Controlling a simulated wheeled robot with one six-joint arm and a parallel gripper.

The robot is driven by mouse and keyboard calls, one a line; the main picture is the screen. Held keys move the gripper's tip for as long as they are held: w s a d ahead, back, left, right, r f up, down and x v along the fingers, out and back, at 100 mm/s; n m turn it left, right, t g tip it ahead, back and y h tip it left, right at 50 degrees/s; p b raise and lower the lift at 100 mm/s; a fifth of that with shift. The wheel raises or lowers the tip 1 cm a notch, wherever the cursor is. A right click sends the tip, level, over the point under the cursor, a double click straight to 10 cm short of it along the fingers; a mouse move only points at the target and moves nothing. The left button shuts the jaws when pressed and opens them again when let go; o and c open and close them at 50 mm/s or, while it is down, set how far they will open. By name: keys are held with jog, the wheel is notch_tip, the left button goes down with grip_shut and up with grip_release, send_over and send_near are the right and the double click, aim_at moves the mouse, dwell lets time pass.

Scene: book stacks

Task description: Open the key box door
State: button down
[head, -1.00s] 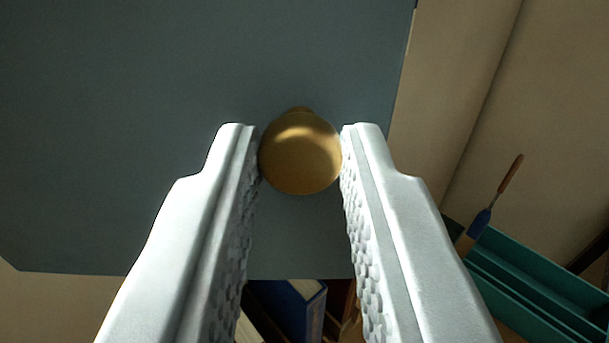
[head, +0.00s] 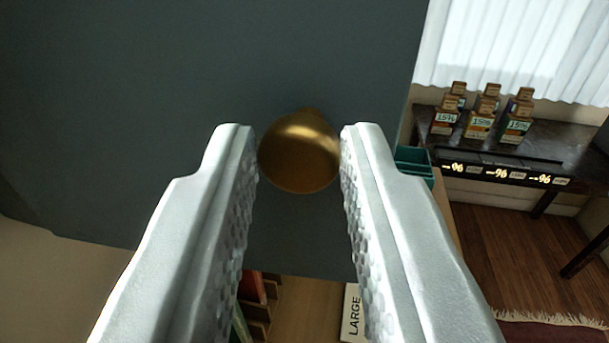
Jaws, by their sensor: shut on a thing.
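The key box door (head: 200,70) is a dark blue-grey panel that fills the upper left of the head view. Its right edge runs down near the middle right. A round brass knob (head: 299,158) stands out from the door. My gripper (head: 299,150) is shut on the knob, with one white finger touching each side. The inside of the box is not visible; the panel and my fingers hide what lies behind them.
A dark table (head: 500,140) with several small labelled boxes stands at the far right under a bright curtained window (head: 520,45). A teal tray (head: 414,162) sits close behind my right finger. A sign reading LARGE (head: 352,312) lies below.

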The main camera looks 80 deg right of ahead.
jog(key=a, duration=0.1)
jog(key=w+a, duration=0.1)
jog(key=a, duration=0.3)
jog(key=shift+w+f, duration=0.1)
jog(key=shift+w, duration=0.25)
jog(key=c, duration=1.6)
grip_release()
jog(key=shift+f, duration=0.1)
jog(key=o, duration=0.4)
jog(key=shift+w+d+f, duration=0.1)
jog(key=shift+w+d, duration=0.05)
jog(key=shift+w, duration=0.1)
jog(key=shift+c, duration=0.2)
jog(key=shift+s+r, duration=0.2)
jog(key=shift+s, duration=0.05)
jog(key=v, duration=1.7)
